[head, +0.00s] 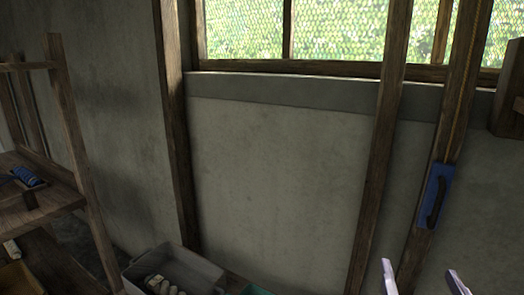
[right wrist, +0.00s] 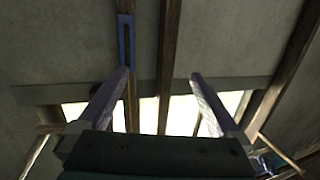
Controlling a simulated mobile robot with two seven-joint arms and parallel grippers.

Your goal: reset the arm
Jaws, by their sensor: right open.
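My right gripper (head: 424,279) shows at the bottom right of the head view, with its two pale fingers apart and nothing between them. In the right wrist view, the same gripper (right wrist: 161,78) has its fingers spread wide and empty. It is in front of the wall and posts, and no object touches the fingers. My left gripper is not in either view.
A blue handle plate (head: 436,197) is fixed on a wooden post at right; it also shows in the right wrist view (right wrist: 126,42). A grey bin (head: 205,272) stands at the bottom centre. A wooden shelf (head: 75,150) stands at left. A meshed window (head: 335,30) is above.

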